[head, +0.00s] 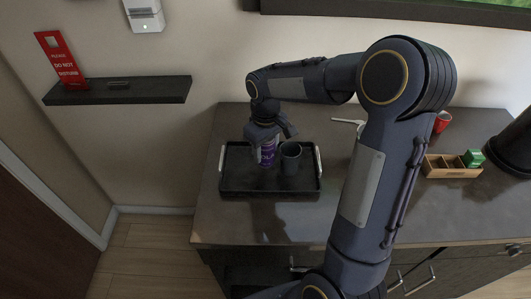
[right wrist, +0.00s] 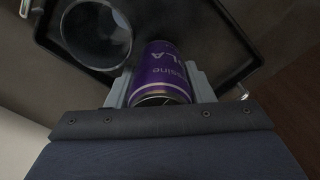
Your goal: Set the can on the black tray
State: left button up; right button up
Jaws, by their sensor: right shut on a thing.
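The purple can (head: 267,154) is in my right gripper (head: 266,138), over the black tray (head: 250,188) on the counter. In the right wrist view the can (right wrist: 162,68) sits between the two grey fingers, which press on its sides. The can looks upright and within the tray's rim; I cannot tell if its base touches the tray floor. The tray's rim also shows in the right wrist view (right wrist: 215,75). My left gripper is not in view.
A wall shelf (head: 140,92) is at left.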

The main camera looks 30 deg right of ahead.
jog(key=shift+f, duration=1.1)
jog(key=shift+f, duration=0.15)
jog(key=o, duration=1.1)
